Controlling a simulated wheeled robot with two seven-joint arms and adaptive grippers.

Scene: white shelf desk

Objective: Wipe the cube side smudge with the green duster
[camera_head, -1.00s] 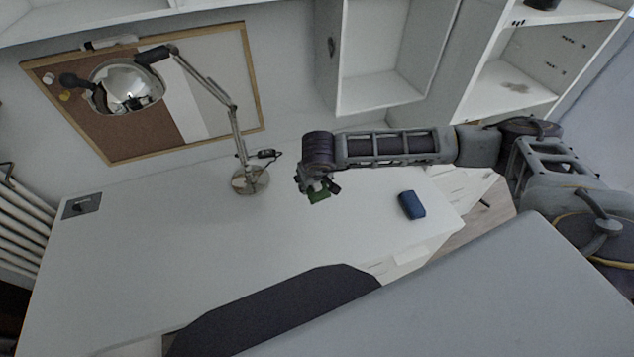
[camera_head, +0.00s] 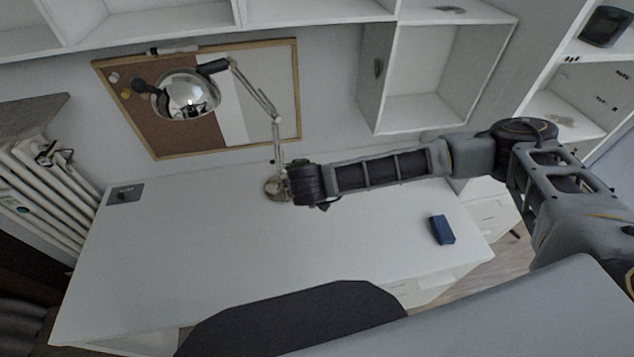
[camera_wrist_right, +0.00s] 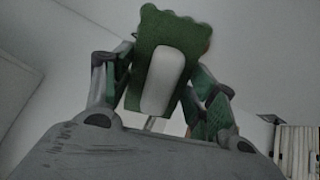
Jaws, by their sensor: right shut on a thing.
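The white cube shelf (camera_head: 425,112) hangs on the wall. A small dark smudge (camera_head: 378,68) is on its left side panel. My right gripper (camera_wrist_right: 163,78) is shut on the green duster (camera_wrist_right: 178,30). The duster has a white handle (camera_wrist_right: 162,82) between the fingers and a wavy-edged green pad. In the head view my right wrist is over the desk by the lamp base, left of and below the cube. There the wrist hides the gripper and nearly all of the duster, so contact cannot be judged there. My left gripper is out of view.
A desk lamp (camera_head: 276,125) stands right beside my right wrist, its base partly covered. A blue block (camera_head: 442,230) lies on the desk (camera_head: 190,260) at right. A corkboard (camera_head: 180,135) is behind. Other smudges show on the right shelf (camera_head: 560,120) and the top shelf (camera_head: 450,9).

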